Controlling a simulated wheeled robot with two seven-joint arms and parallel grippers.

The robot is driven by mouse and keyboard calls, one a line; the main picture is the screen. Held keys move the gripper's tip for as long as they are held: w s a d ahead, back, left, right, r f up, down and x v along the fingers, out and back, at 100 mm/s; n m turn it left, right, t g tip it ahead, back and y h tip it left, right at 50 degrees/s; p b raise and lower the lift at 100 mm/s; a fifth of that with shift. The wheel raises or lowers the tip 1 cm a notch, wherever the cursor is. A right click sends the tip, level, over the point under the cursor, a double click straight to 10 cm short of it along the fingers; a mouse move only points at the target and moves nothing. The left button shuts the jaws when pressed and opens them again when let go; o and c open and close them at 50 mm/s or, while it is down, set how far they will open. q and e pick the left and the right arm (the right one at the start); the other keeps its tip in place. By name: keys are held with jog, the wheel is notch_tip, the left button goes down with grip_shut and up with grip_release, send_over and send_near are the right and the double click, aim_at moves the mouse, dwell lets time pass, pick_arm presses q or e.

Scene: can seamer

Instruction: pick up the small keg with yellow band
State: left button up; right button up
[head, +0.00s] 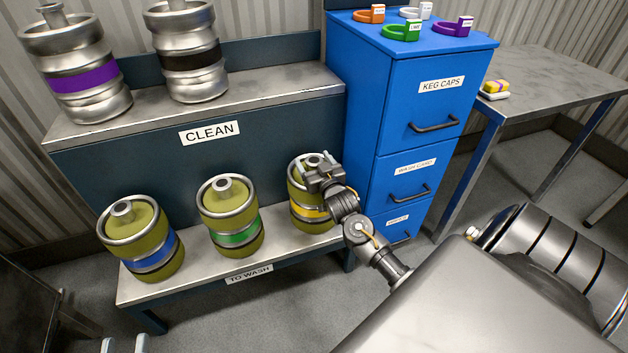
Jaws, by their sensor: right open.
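The small keg with yellow band (307,212) stands upright at the right end of the lower shelf, its body olive-green with a silver top rim. My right gripper (318,162) is open at the top of this keg, over its neck, and hides part of the top and right side. I cannot tell whether the fingers touch the keg. The fingertips of my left gripper (124,345) show at the bottom left edge, apart and empty, far from the yellow-band keg.
Blue-band (152,255) and green-band (236,234) kegs share the lower shelf (205,285). Purple-band (85,78) and black-band (190,57) kegs stand on the upper shelf (275,88). A blue cabinet (400,100) rises close right of the yellow-band keg. A grey table (540,75) stands behind right.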

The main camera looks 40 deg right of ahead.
grip_shut()
dwell(0.5)
jog(key=shift+r, duration=0.15)
